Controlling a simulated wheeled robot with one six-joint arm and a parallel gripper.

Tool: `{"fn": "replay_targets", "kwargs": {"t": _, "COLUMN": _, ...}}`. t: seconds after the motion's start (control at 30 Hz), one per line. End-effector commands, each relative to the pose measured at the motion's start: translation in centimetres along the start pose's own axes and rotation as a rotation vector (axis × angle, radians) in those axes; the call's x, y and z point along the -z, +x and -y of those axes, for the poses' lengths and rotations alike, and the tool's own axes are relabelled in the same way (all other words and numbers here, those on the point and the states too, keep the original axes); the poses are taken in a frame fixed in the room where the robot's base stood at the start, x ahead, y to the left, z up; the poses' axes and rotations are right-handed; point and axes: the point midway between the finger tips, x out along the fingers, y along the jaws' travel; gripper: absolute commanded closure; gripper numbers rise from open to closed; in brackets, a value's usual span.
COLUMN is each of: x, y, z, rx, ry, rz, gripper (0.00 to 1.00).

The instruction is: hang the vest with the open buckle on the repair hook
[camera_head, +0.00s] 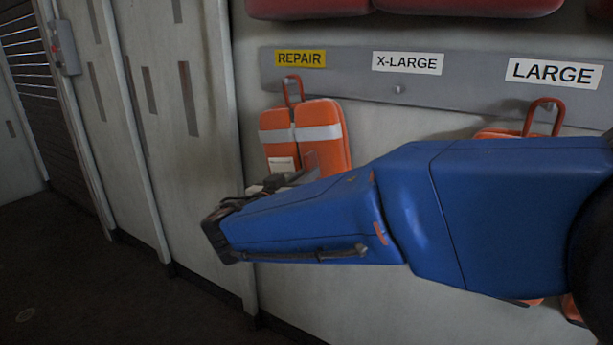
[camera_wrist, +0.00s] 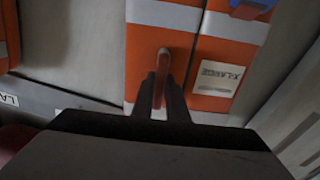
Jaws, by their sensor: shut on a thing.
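An orange vest with a pale band (camera_head: 331,150) is below the yellow REPAIR label, its red loop (camera_head: 287,92) reaching up to the rail. The loop appears to be at the hook there; whether it bears the weight I cannot tell. In the wrist view, inverted, the vest (camera_wrist: 138,62) fills the middle, with an X-LARGE tag (camera_wrist: 216,78) and part of a blue buckle (camera_wrist: 250,8). Whether that buckle is open is unclear. My gripper (camera_wrist: 160,85) is shut on a narrow orange-red part at the vest's front. My arm hides the vest's lower part in the head view.
The grey rail (camera_head: 455,93) carries REPAIR, X-LARGE and LARGE labels. A bare peg (camera_head: 398,89) shows below X-LARGE. Another orange vest with a red loop (camera_head: 544,103) hangs below LARGE, mostly behind my arm. Red items (camera_head: 470,5) are above. Dark floor (camera_head: 90,270) is clear at left.

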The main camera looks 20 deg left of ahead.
Motion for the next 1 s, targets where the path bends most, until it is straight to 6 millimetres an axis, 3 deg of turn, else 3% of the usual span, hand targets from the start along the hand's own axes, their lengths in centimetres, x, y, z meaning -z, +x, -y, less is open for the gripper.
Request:
{"fn": "replay_targets", "kwargs": {"t": 0.03, "x": 0.1, "y": 0.0, "z": 0.0, "rx": 0.000, "ry": 0.002, "rz": -0.002, "gripper": 1.00}}
{"fn": "replay_targets", "kwargs": {"t": 0.07, "x": 0.1, "y": 0.0, "z": 0.0, "rx": 0.000, "ry": 0.002, "rz": -0.002, "gripper": 0.82}}
{"fn": "replay_targets", "kwargs": {"t": 0.13, "x": 0.1, "y": 0.0, "z": 0.0, "rx": 0.000, "ry": 0.002, "rz": -0.002, "gripper": 0.65}}
{"fn": "replay_targets", "kwargs": {"t": 0.67, "x": 0.0, "y": -0.7, "z": 0.1, "rx": 0.001, "ry": -0.001, "rz": 0.000, "gripper": 0.65}}
{"fn": "replay_targets", "kwargs": {"t": 1.0, "x": 0.0, "y": -6.6, "z": 0.1, "rx": 0.004, "ry": -0.001, "rz": 0.000, "gripper": 0.65}}
